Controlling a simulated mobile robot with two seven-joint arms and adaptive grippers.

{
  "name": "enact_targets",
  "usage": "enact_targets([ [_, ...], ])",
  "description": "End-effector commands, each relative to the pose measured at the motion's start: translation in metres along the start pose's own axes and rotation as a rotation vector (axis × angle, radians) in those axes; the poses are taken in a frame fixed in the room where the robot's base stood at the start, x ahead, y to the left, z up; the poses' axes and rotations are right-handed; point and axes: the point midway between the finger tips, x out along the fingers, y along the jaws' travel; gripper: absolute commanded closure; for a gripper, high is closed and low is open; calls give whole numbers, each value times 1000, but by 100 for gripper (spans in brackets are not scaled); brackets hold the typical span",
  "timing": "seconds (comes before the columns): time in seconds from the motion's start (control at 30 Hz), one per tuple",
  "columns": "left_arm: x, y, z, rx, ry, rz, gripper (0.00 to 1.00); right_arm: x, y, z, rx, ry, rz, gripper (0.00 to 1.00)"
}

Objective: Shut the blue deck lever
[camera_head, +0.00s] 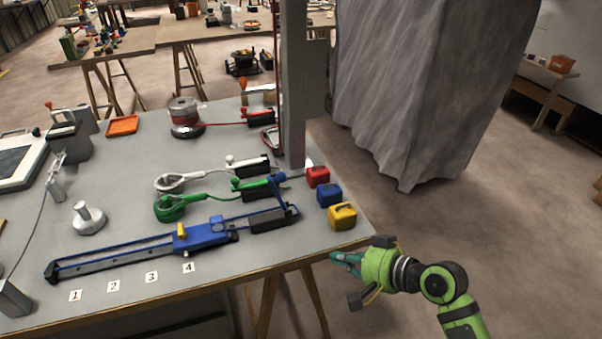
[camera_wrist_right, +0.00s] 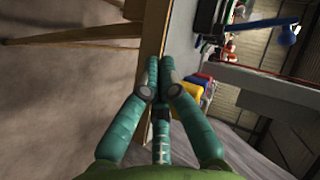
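The blue deck lever (camera_head: 277,192) stands raised, tilted up from its black clutch body (camera_head: 271,219) at the right end of the blue-roped track. Its blue knob (camera_wrist_right: 287,36) shows at the upper right in the right wrist view. My right gripper (camera_head: 341,259) is just off the table's front right corner, apart from the lever, to its right and nearer the camera. In the right wrist view its fingers (camera_wrist_right: 161,68) are together with nothing between them. My left gripper is in neither view.
Red (camera_head: 318,177), blue (camera_head: 329,195) and yellow (camera_head: 342,216) blocks stand along the table's right edge, near the lever. Green (camera_head: 256,186) and white (camera_head: 250,164) levers lie behind it. A grey post (camera_head: 293,90) rises behind. Floor is clear right of the table (camera_head: 330,242).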

Motion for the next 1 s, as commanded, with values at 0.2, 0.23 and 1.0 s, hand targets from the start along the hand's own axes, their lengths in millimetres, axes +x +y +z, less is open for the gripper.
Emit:
enact_targets([
  [0.2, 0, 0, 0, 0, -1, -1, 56, -7, -36, -65, 159, 73, -172, 100],
  [0.23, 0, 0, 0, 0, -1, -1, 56, -9, -43, -74, 182, 83, -199, 100],
  [1.0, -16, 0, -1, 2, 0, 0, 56, 36, -118, -158, 377, 132, -410, 100],
])
